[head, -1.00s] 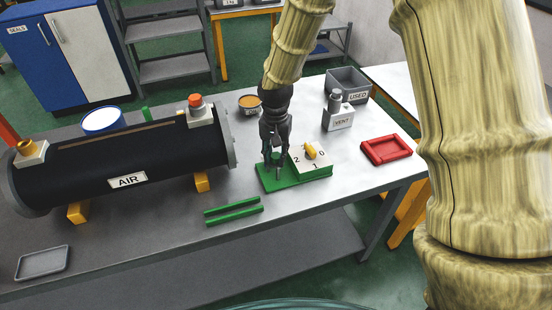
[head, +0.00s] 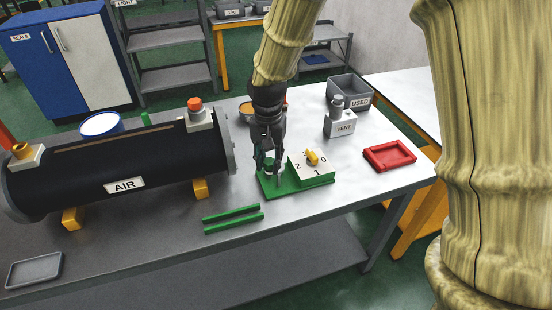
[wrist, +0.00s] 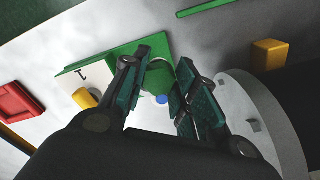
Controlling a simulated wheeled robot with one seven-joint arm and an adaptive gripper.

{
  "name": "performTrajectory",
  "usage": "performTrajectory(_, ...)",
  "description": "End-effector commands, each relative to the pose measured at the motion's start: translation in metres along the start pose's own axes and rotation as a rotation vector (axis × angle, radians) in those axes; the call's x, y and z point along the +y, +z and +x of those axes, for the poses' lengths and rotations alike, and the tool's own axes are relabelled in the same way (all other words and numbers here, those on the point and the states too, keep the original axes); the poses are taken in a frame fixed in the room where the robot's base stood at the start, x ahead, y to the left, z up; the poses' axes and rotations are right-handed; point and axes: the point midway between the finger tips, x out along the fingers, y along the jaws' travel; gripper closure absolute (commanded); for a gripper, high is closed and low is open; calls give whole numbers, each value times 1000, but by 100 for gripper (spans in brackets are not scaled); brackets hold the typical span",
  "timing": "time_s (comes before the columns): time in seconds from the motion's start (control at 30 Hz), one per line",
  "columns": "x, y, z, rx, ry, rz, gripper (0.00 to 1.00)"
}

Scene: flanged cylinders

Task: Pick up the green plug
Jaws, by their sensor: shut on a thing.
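The green plug (wrist: 160,74) shows in the wrist view as a rounded green piece between my fingertips, with a pale part and a small blue spot beside it. My gripper (wrist: 166,82) is shut on it. In the head view my gripper (head: 269,167) points down over the left part of a green base plate (head: 288,193), and the fingers mostly hide the plug. I cannot tell whether the plug is clear of the plate.
A white block (head: 310,172) with numbers and a yellow lever (head: 312,158) sits right of my gripper. The black AIR tank (head: 120,165) is close on the left. Green bars (head: 232,218) lie in front.

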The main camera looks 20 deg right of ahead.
Motion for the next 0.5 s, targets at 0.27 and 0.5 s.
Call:
performTrajectory(0.27,-13,65,-4,2,2,-3,100)
performTrajectory(0.5,-20,100,-9,2,1,-1,100)
